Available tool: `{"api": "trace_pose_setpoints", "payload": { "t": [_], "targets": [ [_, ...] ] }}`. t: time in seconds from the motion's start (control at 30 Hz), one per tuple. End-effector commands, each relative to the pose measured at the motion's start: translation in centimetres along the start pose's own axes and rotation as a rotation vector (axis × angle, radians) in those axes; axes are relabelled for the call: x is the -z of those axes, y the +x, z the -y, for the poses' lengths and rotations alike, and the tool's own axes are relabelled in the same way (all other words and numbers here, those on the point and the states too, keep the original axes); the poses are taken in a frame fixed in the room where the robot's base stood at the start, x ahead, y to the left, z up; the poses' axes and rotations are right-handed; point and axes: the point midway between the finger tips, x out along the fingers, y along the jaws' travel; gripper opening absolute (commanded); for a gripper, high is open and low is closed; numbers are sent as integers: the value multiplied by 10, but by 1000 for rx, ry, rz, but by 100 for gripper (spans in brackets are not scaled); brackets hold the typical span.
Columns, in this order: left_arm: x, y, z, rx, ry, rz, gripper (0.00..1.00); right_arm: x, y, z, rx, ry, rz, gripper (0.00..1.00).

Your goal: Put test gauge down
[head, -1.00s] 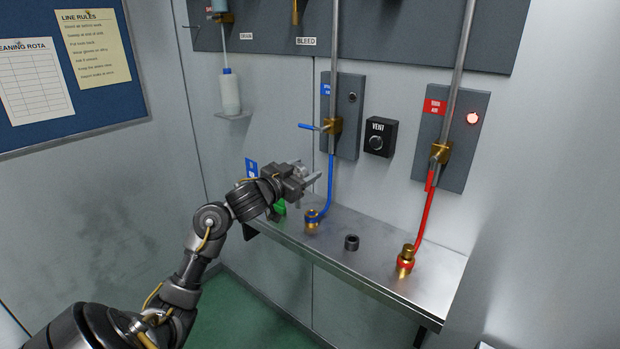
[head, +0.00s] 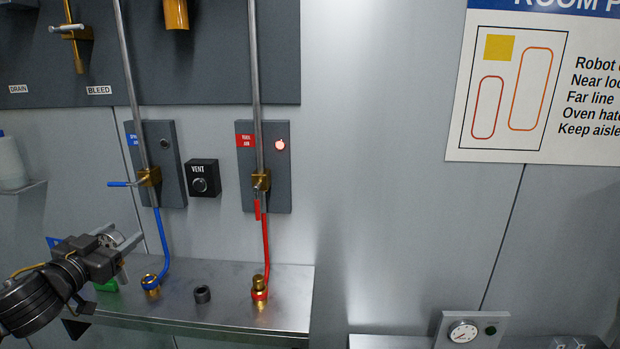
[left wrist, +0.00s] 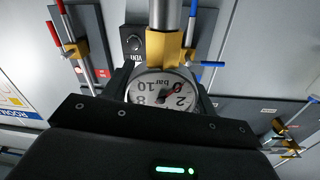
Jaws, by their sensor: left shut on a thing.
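My left gripper (head: 118,243) is above the left part of the steel shelf (head: 225,309), left of the blue hose. It is shut on the test gauge, whose round white dial (left wrist: 160,91) shows upside down between the jaws in the left wrist view. In the head view the gauge is mostly hidden by the gripper. The gripper and gauge appear raised clear of the shelf top. My right gripper is not in view.
On the shelf are a brass fitting with a blue collar (head: 150,283), a dark ring (head: 202,294), a brass fitting with a red collar (head: 259,289) and a green item (head: 107,286). A vent knob (head: 200,185) is on the wall. Another dial (head: 463,331) is lower right.

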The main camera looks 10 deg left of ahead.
Motion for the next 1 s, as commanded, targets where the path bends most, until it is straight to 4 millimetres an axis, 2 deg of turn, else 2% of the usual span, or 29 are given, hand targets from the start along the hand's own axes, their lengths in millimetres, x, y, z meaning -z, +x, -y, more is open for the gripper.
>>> {"api": "trace_pose_setpoints", "payload": {
  "t": [0.07,0.27,0.4,0.6,0.7,0.8,1.0],
  "targets": [
    [-1,-1,-23,-61,-1,-12,30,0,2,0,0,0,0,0],
    [-41,-14,-102,-227,-11,-41,30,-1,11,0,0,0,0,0],
    [-72,-32,-157,-326,-11,-61,30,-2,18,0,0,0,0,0],
    [-111,-64,-225,-422,-12,-82,30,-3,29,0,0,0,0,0],
    [-129,-78,-250,-442,-11,-86,30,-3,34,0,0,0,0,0],
    [-143,-89,-266,-448,-10,-87,30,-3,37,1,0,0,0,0],
    [-161,-98,-276,-445,-4,-88,30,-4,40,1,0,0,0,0]
  ]
}}
